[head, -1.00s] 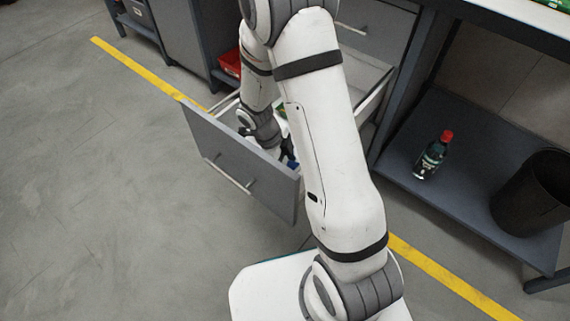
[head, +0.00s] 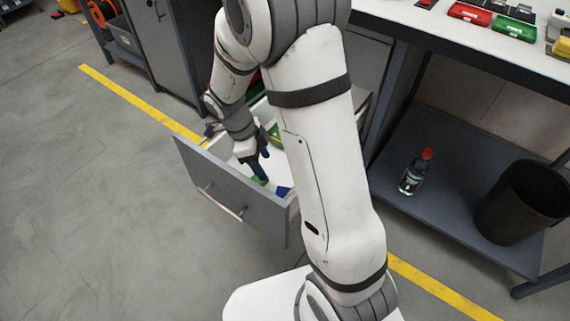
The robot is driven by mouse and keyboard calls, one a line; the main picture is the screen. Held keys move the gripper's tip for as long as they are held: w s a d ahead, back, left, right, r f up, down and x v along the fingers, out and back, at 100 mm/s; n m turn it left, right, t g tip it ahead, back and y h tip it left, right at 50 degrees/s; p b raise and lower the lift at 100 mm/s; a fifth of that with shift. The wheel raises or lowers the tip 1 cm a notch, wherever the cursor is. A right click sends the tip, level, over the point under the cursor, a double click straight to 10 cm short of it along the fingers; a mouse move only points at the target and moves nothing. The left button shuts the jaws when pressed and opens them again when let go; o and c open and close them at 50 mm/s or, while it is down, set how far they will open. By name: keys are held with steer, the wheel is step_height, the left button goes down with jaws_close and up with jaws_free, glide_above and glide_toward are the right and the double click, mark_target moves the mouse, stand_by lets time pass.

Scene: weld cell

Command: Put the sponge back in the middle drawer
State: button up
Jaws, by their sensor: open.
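The open drawer (head: 232,193) is pulled out from under the bench, with its grey front panel and bar handle facing the floor. Which drawer of the stack it is cannot be told, as my arm covers much of the unit. My gripper (head: 265,164) is over the drawer, open, pointing down with its dark fingers apart. A small green thing (head: 260,180) lies inside near the fingertips, and a blue one (head: 282,191) is beside it. Another green piece (head: 275,132) shows farther back. I cannot tell which, if any, is the sponge.
A bottle with a red cap (head: 414,172) and a black bin (head: 520,203) stand on the low shelf (head: 450,200) at right. Red (head: 470,13) and green (head: 514,28) cases lie on the bench top. The floor at left is clear.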

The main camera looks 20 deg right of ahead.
steer(key=s+d+r+n+t+y, duration=0.3)
steer(key=s+r+n, duration=1)
steer(key=n, duration=0.9)
steer(key=shift+s+d+r, duration=0.35)
steer(key=shift+s+d, duration=0.2)
steer(key=shift+d, duration=0.05)
steer(key=shift+w, duration=0.1)
